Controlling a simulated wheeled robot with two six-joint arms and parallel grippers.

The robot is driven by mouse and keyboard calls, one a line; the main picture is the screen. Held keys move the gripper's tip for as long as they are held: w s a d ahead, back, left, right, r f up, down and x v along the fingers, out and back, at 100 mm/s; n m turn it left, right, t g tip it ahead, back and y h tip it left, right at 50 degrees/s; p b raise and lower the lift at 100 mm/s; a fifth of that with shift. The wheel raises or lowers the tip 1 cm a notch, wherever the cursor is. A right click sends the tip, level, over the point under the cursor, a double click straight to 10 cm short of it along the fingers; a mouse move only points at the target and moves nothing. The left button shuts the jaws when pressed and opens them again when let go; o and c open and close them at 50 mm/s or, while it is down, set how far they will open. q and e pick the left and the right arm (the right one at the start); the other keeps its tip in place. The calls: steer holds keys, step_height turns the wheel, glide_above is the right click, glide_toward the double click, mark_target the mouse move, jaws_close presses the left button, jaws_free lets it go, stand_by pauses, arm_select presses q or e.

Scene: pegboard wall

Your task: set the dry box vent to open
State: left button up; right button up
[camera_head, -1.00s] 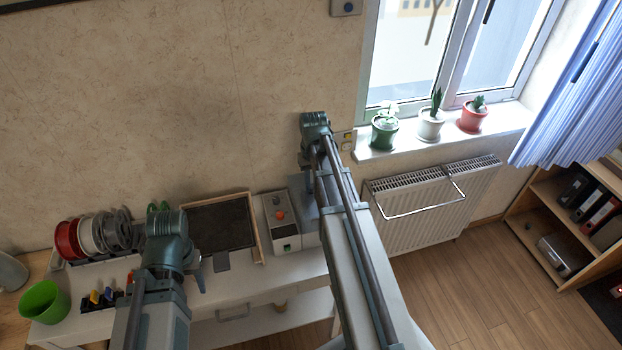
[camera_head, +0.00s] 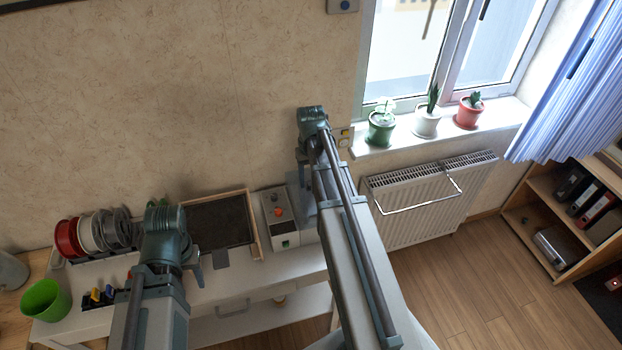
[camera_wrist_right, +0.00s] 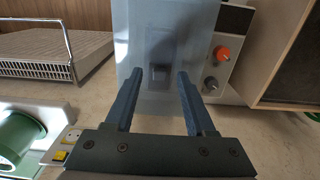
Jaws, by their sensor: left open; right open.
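The dry box, as I take it, is the grey-blue translucent box (camera_head: 303,206) at the right end of the white bench, partly hidden by my right arm. In the right wrist view its pale face (camera_wrist_right: 188,40) fills the middle, with a small dark square fitting (camera_wrist_right: 158,76) on it, likely the vent; its setting cannot be read. My right gripper (camera_wrist_right: 160,72) is open, its fingers on either side of this fitting in the picture; contact cannot be told. In the head view the right fingers are mostly hidden. My left gripper (camera_head: 198,272) is open and empty above the bench.
A control unit (camera_head: 281,222) with an orange knob stands beside the box. A dark framed panel (camera_head: 222,224), filament spools (camera_head: 97,232) and a green cup (camera_head: 45,299) are further left. A radiator (camera_head: 430,203) and potted plants (camera_head: 427,121) are to the right.

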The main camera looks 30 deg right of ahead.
arm_select(q)
step_height(320, 180, up, 13)
steer(key=p, duration=1.2)
steer(key=shift+f, duration=0.15)
arm_select(e)
step_height(320, 180, up, 13)
steer(key=shift+f, duration=0.15)
arm_select(q)
step_height(320, 180, down, 12)
steer(key=b, duration=1.2)
arm_select(e)
steer(key=s+a+f+n, duration=0.2)
steer(key=s+a+f, duration=0.2)
steer(key=a, duration=0.5)
steer(key=s+a+f+n, duration=0.2)
steer(key=s+a+f, duration=0.2)
steer(key=a, duration=0.6)
steer(key=s+a+f+n+h, duration=0.1)
steer(key=s+a+f+n, duration=0.1)
steer(key=s+a, duration=0.4)
steer(key=a+f, duration=0.1)
steer(key=a, duration=0.3)
steer(key=shift+s+a+f, duration=0.15)
steer(key=shift+a+f, duration=0.05)
steer(key=shift+f, duration=0.2)
